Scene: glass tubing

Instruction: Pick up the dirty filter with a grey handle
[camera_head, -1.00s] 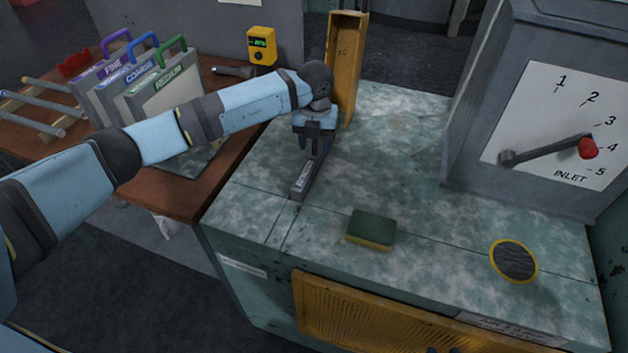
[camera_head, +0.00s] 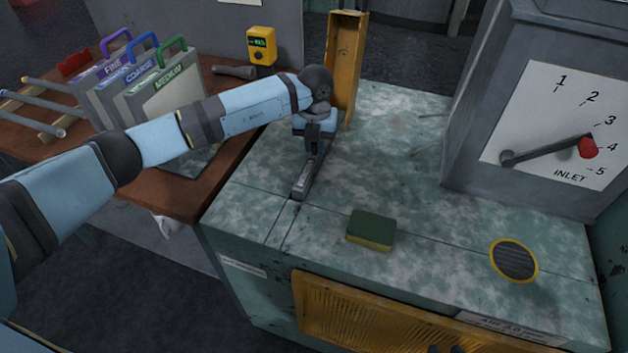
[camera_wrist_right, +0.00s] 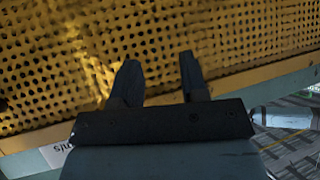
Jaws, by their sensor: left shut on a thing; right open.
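A narrow grey piece with a pale label (camera_head: 303,180) sits along the mottled green top of the cabinet (camera_head: 400,170). It looks like the top edge of the grey-handled filter; any body below it is hidden. My left gripper (camera_head: 314,152) points down at its far end and is shut on its grey handle, which the fingers mostly cover. In the right wrist view, my right gripper (camera_wrist_right: 157,82) is open and empty in front of a yellow perforated panel (camera_wrist_right: 230,40). Its fingertips barely show at the bottom of the head view (camera_head: 445,349).
A green and yellow sponge (camera_head: 371,230) and a yellow-rimmed round vent (camera_head: 514,261) are on the cabinet top. A tall yellow channel (camera_head: 345,65) stands behind my left gripper. Labelled filters (camera_head: 168,95) stand on the left table. An INLET lever box (camera_head: 540,130) stands right.

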